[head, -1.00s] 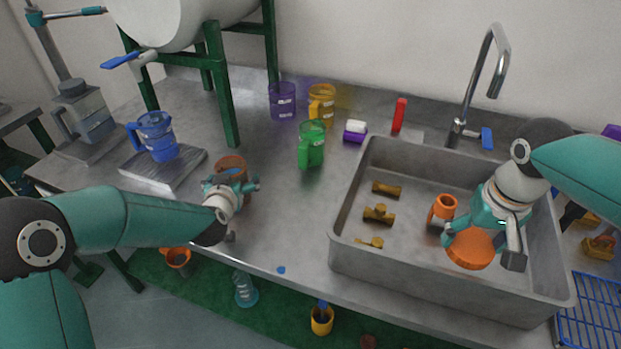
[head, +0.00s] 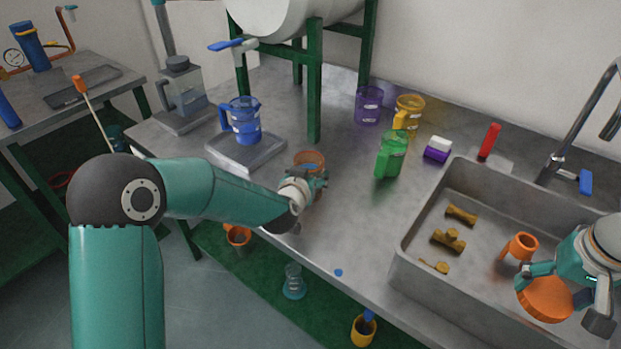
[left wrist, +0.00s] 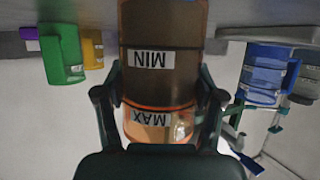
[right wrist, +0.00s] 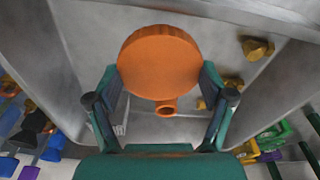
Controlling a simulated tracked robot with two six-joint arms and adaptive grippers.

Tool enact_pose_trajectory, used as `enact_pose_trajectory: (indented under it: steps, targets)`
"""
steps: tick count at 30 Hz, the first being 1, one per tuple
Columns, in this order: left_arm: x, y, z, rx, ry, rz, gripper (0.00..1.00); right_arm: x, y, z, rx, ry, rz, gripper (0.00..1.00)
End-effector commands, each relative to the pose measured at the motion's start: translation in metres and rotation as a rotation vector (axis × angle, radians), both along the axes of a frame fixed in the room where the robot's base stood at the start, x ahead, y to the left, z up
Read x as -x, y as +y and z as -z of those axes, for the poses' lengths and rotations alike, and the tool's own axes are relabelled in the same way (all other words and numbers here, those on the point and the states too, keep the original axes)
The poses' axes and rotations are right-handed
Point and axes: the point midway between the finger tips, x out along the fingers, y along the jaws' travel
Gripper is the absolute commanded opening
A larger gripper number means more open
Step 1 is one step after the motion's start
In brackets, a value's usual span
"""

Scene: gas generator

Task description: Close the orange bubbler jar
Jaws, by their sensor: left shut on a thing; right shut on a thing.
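The orange-tinted transparent jar (head: 309,160) stands on the metal worktop. In the left wrist view the jar (left wrist: 160,85) fills the middle, with MIN and MAX labels upside down. My left gripper (head: 314,182) is shut on the jar's side; its fingers (left wrist: 158,105) show on both sides of it. My right gripper (head: 547,280) is shut on a round orange lid (head: 546,300) over the sink, apart from the jar. The lid (right wrist: 159,62) lies between its fingers in the right wrist view. A small orange pipe piece (head: 521,246) shows beside the lid; I cannot tell if they are joined.
The sink (head: 420,250) holds several brass fittings (head: 448,240). A green cup (head: 391,155), purple cup (head: 368,105), yellow cup (head: 409,113) and red object (head: 489,141) stand behind. A blue jug (head: 242,122) stands left of the jar. Worktop between jar and sink is mostly clear.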

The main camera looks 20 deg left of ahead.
Motion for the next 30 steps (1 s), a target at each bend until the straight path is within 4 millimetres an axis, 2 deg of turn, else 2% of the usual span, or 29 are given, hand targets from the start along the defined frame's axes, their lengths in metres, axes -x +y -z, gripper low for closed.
enact_pose_trajectory:
  steps: [8, 13, 15, 30]
  targets:
    - [-0.001, 0.000, -0.017, 0.001, -0.007, 0.000, 0.16, 0.000, 0.000, -0.002, 0.000, 0.000, 0.001, 0.63]
    - [-0.001, 0.000, -0.041, 0.001, -0.008, 0.000, 0.16, 0.000, 0.000, -0.006, 0.000, 0.000, 0.001, 0.63]
    - [0.013, -0.001, -0.035, 0.000, -0.002, 0.002, 0.16, 0.000, 0.000, 0.000, 0.000, 0.000, 0.001, 0.63]
    - [0.133, -0.007, -0.036, 0.001, -0.004, 0.002, 0.16, 0.000, -0.001, 0.015, 0.000, 0.000, 0.001, 0.63]
